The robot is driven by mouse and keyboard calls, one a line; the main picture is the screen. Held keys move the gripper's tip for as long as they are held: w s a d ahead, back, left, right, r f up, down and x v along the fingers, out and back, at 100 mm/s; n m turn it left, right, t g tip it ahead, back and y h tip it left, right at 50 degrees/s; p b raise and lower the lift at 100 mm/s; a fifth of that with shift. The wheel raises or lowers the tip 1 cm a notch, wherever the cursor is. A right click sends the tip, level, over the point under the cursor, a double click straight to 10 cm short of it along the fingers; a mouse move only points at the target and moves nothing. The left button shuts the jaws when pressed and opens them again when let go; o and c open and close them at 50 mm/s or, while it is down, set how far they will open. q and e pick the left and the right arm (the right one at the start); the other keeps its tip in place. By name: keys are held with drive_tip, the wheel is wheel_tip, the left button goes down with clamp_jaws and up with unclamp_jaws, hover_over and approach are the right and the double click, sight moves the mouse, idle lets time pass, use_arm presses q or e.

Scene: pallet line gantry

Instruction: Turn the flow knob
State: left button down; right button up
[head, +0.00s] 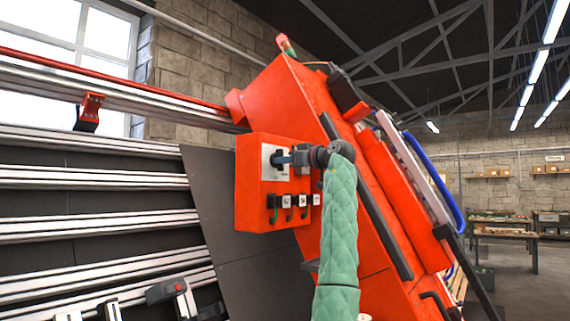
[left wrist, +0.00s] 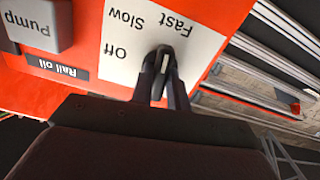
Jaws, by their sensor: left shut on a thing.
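The flow knob (head: 276,159) is a small dark knob on a white plate, on the red control box (head: 247,190). In the left wrist view the knob (left wrist: 165,62) shows a pale mark, beside the upside-down words Off, Slow and Fast. I cannot tell for certain which word the mark points to. My left gripper (head: 286,159) reaches the knob from the right, with its green-sleeved arm below. In the left wrist view the gripper's two dark fingers (left wrist: 163,80) are shut on the knob, one on each side. They hide part of it. My right gripper is not in view.
Several small labelled switches (head: 288,201) sit just under the knob plate. A grey Pump button (left wrist: 38,22) and a Rail oil label (left wrist: 65,67) are close by. The red sloping gantry (head: 300,100) rises behind the box. Metal rails (head: 90,178) run at left.

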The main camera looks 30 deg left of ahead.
use_arm(q)
drive_tip(key=shift+m, duration=0.8)
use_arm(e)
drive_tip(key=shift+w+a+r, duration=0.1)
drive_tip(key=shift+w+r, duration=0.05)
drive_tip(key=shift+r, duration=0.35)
use_arm(q)
drive_tip(key=shift+r, duration=0.1)
drive_tip(key=c, duration=1.4)
unclamp_jaws()
drive_tip(key=shift+o, duration=0.2)
drive_tip(key=shift+d, duration=0.1)
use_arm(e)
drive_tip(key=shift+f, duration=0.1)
